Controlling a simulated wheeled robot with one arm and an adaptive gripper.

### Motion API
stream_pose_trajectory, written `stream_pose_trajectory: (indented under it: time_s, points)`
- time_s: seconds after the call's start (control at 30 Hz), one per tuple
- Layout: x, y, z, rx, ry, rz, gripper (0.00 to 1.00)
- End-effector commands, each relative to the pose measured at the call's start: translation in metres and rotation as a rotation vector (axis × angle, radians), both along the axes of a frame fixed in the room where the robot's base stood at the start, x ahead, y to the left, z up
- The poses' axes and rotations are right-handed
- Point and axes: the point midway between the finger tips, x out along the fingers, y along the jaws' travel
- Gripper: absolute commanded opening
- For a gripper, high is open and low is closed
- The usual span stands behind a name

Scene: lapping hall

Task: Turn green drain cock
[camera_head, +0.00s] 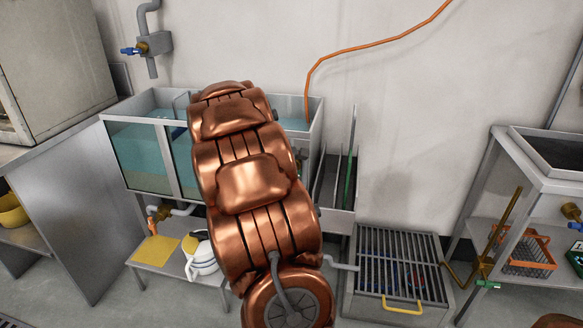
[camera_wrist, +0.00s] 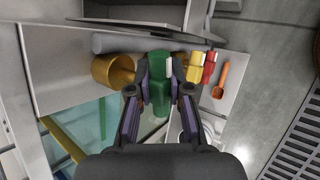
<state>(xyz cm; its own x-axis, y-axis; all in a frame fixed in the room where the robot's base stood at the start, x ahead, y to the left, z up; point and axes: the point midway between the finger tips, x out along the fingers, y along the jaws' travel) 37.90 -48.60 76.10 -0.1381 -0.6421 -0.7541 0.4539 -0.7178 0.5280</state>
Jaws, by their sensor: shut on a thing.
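In the wrist view, a green handle (camera_wrist: 160,108), which appears to be the green drain cock, lies between the two fingers of my gripper (camera_wrist: 160,88). The gripper is shut on it. A brass-coloured round part (camera_wrist: 115,70) is just left of the fingers, and a grey pipe (camera_wrist: 135,42) runs behind. The fingers hide part of the green handle, so its exact angle is hard to tell. In the head view my arm covers the gripper and this handle. Another small green handle (camera_head: 487,284) shows at the lower right, by a brass pipe.
Water-filled tanks (camera_head: 140,153) stand against the wall. A low bench (camera_head: 150,255) holds a white pot (camera_head: 201,256). A grated box (camera_head: 398,262) stands on the floor to the right. Yellow (camera_wrist: 194,68) and red (camera_wrist: 209,68) items and an orange tool (camera_wrist: 222,80) lie close right of the fingers.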

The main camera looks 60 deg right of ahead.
Motion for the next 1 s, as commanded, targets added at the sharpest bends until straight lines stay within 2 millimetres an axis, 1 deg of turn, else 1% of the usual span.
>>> stream_pose_trajectory:
  time_s: [0.03,0.2,0.43,0.67,1.0]
  points:
    - [-0.0034,0.001,0.0011,0.02,-0.034,-0.007,0.0]
    - [-0.0027,0.0005,-0.0009,0.062,-0.151,-0.007,0.0]
    - [-0.0023,0.0008,-0.0029,0.102,-0.257,-0.004,0.0]
    - [-0.0021,0.0007,-0.0042,0.119,-0.303,-0.003,0.0]
    - [-0.002,0.0007,-0.0053,0.123,-0.312,-0.002,0.0]
